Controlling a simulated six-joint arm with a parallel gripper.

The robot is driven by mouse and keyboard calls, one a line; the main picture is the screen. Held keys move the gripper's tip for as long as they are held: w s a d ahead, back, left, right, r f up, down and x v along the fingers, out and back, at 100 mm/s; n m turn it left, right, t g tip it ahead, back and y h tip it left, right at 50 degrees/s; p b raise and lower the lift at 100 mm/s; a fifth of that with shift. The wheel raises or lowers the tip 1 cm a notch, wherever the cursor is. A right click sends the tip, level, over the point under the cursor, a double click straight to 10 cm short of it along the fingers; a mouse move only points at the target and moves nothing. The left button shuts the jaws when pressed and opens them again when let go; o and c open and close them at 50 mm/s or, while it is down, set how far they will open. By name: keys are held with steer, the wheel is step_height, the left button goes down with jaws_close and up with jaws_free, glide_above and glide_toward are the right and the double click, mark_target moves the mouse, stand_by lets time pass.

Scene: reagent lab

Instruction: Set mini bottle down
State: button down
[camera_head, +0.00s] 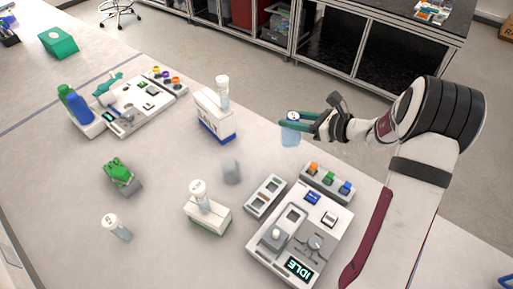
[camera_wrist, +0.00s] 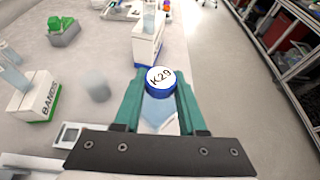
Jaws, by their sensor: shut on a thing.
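My gripper (camera_head: 299,122) reaches in from the right in the head view. Its green fingers are shut on a mini bottle (camera_head: 290,135) with a clear light-blue body. In the wrist view the bottle (camera_wrist: 160,109) sits between the fingers (camera_wrist: 160,92), and its white lid with a blue rim reads K29. The bottle is upright or nearly so. It appears held above the right edge of the table (camera_head: 160,215), or just beyond it; its exact height cannot be told.
A white box with a bottle (camera_head: 213,117) stands left of my gripper. A grey cylinder (camera_head: 232,171), another boxed bottle (camera_head: 207,217) and a device reading IDLE (camera_head: 297,240) stand nearer. A rack with coloured caps (camera_head: 328,184) lies below my gripper.

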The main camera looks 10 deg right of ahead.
steer(key=shift+w+a+f, duration=0.8)
steer(key=shift+a+f, duration=0.7)
steer(key=shift+f, duration=0.2)
steer(key=shift+w+a+f, duration=0.75)
steer(key=shift+a+f, duration=0.8)
steer(key=shift+f, duration=0.1)
steer(key=shift+w+a+f, duration=0.8)
steer(key=shift+a+f, duration=0.7)
steer(key=shift+f, duration=0.2)
steer(key=shift+c, duration=2.4)
jaws_free()
steer(key=shift+f, duration=0.15)
